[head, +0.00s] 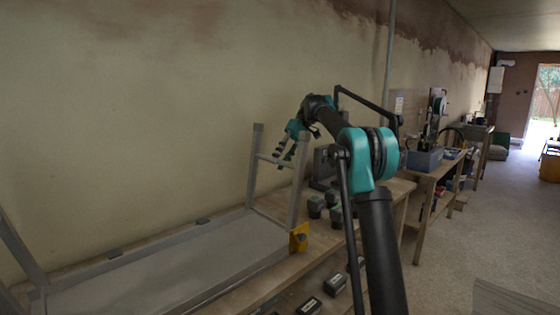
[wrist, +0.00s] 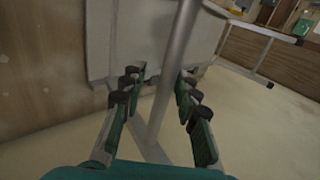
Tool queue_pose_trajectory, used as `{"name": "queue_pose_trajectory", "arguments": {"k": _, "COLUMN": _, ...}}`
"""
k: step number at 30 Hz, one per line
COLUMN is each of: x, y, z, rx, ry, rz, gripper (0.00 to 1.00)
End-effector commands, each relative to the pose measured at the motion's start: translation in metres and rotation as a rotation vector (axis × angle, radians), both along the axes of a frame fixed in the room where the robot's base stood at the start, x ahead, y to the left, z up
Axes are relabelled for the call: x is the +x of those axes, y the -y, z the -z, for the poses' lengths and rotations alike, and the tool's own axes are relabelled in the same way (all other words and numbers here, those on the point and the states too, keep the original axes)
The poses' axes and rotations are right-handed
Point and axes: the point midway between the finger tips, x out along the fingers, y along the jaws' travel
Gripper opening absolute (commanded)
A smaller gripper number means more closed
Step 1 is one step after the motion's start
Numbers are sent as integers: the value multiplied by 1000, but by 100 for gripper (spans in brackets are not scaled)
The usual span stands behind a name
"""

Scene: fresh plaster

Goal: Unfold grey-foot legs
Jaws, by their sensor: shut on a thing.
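A grey folding table (head: 185,262) lies with its flat panel on the wooden workbench. Its right leg frame (head: 297,185) stands up from the panel, two grey posts joined by a crossbar. An orange-yellow piece (head: 299,237) sits at the foot of the near post. A second grey leg frame (head: 20,250) rises at the left edge, partly cut off. My gripper (head: 284,152) is at the right frame's crossbar, shut on a bar of it. In the wrist view a grey bar (wrist: 172,75) runs between the fingers of my gripper (wrist: 160,83). Foot colours are hard to tell.
The plaster wall (head: 150,110) stands close behind the table. Several dark green-topped items (head: 316,205) stand on the workbench right of the frame. A blue-grey bin (head: 425,160) is on a farther bench. The floor (head: 455,235) at right is open.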

Motion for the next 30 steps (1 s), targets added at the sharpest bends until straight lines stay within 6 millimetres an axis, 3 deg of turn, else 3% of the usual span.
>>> {"name": "queue_pose_trajectory", "arguments": {"k": 1, "x": 8, "y": 10, "z": 6, "rx": -14, "ry": 11, "rz": 20, "gripper": 0}}
{"name": "queue_pose_trajectory", "arguments": {"k": 4, "x": 8, "y": 10, "z": 7, "rx": -14, "ry": 11, "rz": 20, "gripper": 0}}
{"name": "queue_pose_trajectory", "arguments": {"k": 5, "x": 8, "y": 10, "z": 7, "rx": -14, "ry": 11, "rz": 20, "gripper": 34}}
{"name": "queue_pose_trajectory", "arguments": {"k": 6, "x": 8, "y": 10, "z": 7, "rx": -14, "ry": 11, "rz": 20, "gripper": 38}}
{"name": "queue_pose_trajectory", "arguments": {"k": 20, "x": 6, "y": 9, "z": -1, "rx": -15, "ry": 8, "rz": 16, "gripper": 38}}
{"name": "queue_pose_trajectory", "arguments": {"k": 30, "x": 5, "y": 7, "z": -54, "rx": -11, "ry": 8, "rz": 14, "gripper": 38}}
